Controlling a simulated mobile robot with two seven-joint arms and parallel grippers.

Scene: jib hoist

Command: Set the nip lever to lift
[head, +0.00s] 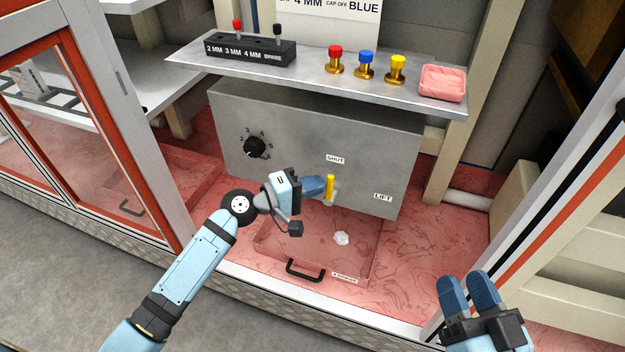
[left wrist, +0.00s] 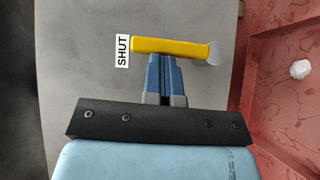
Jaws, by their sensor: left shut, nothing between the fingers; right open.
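The nip lever is a yellow bar (head: 330,187) on the front of a grey metal box (head: 300,135). It stands upright, pointing up toward the SHUT label (head: 335,160); the LIFT label (head: 383,197) is to its right. In the left wrist view the lever (left wrist: 168,46) runs from its round grey pivot (left wrist: 216,53) toward the SHUT label (left wrist: 122,51). My left gripper (head: 322,187) is shut and empty, its fingertips (left wrist: 164,60) right at the lever's left side; I cannot tell if they touch. My right gripper (head: 469,288) is open and empty at the lower right, away from the box.
A numbered black dial (head: 255,147) is on the box's left. A shelf (head: 300,67) above holds a black tool block (head: 250,51), several coloured knobs and a pink dish (head: 443,82). Below is a red tray with a black handle (head: 304,270) and a white lump (head: 341,238).

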